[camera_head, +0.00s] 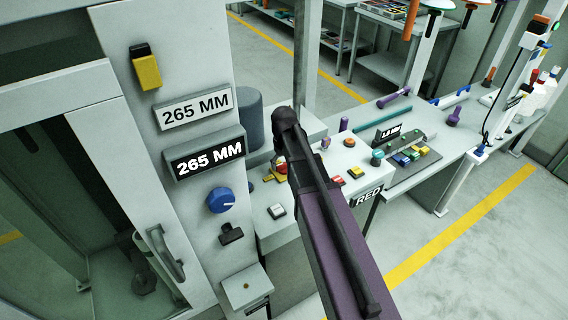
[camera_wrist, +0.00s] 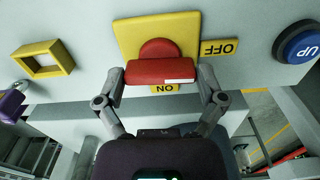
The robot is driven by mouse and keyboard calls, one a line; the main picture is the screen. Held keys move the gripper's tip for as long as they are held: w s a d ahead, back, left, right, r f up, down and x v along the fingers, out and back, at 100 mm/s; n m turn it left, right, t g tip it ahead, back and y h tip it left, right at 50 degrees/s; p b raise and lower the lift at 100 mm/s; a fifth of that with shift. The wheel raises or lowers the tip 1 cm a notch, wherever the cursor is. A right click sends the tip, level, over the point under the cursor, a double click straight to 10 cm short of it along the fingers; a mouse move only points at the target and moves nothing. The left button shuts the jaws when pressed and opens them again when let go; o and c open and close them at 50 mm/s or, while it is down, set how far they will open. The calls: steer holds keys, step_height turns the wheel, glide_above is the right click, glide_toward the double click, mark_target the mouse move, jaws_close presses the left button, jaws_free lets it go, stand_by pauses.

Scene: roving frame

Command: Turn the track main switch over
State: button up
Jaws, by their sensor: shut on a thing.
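The track main switch is a red bar handle (camera_wrist: 150,72) on a round red base, mounted on a yellow plate (camera_wrist: 130,35). In the wrist view an OFF label (camera_wrist: 222,47) is right of the plate and an ON label (camera_wrist: 165,88) is below it, both upside down. The white mark on the bar points right, toward the OFF side. My gripper (camera_wrist: 160,80) is shut on the bar, one finger at each end. In the head view my arm mostly covers the switch; some red (camera_head: 281,169) and yellow show beside it.
A blue UP button (camera_wrist: 298,50) is right of the switch and a yellow square frame (camera_wrist: 43,60) is left. In the head view a blue knob (camera_head: 221,200) and 265 MM signs (camera_head: 208,155) are on the column. A bench with coloured parts (camera_head: 410,155) is at right.

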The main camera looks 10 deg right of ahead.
steer(key=shift+n, duration=0.4)
steer(key=o, duration=0.8)
steer(key=shift+m, duration=0.3)
